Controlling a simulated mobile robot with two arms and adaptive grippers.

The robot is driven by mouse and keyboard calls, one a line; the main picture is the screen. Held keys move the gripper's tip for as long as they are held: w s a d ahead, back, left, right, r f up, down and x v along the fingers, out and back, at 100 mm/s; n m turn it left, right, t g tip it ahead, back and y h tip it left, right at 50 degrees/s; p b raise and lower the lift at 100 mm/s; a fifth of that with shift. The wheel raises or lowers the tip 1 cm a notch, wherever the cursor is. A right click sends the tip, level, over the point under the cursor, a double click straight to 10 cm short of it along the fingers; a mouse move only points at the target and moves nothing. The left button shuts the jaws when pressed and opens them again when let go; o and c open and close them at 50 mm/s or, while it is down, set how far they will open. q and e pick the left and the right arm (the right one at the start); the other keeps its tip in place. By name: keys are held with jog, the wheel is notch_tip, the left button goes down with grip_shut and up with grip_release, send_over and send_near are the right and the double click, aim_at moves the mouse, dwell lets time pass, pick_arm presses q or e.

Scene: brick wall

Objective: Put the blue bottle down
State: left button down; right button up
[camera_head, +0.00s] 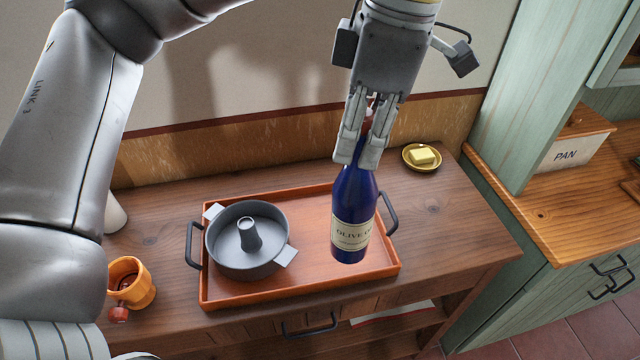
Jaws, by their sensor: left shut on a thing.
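The blue bottle (352,212) has a cream label reading "OLIVE" and stands nearly upright in the picture. My left gripper (361,155) comes down from above and is shut on the bottle's neck. The gripper's fingers hide most of the neck. The bottle overlaps the right part of an orange-red tray (310,290). I cannot tell whether its base touches the tray or hangs just above it. My right gripper is not in view.
A grey ring-shaped pan (225,255) stands in the tray's left part. An orange mug (140,290) is left of the tray. A yellow dish (408,160) with butter (423,156) is behind right. The wooden tabletop (460,225) is clear at right.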

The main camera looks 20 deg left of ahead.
pick_arm(q)
jog(key=w+a+f+p, duration=0.4)
jog(key=w+a+f, duration=0.2)
jog(key=w+f, duration=0.5)
jog(key=shift+f, duration=0.7)
jog(key=c, duration=1.6)
grip_release()
jog(key=shift+s+f, duration=0.1)
jog(key=shift+c, duration=0.2)
jog(key=o, duration=0.5)
jog(key=shift+c, duration=0.2)
jog(key=shift+p, duration=0.3)
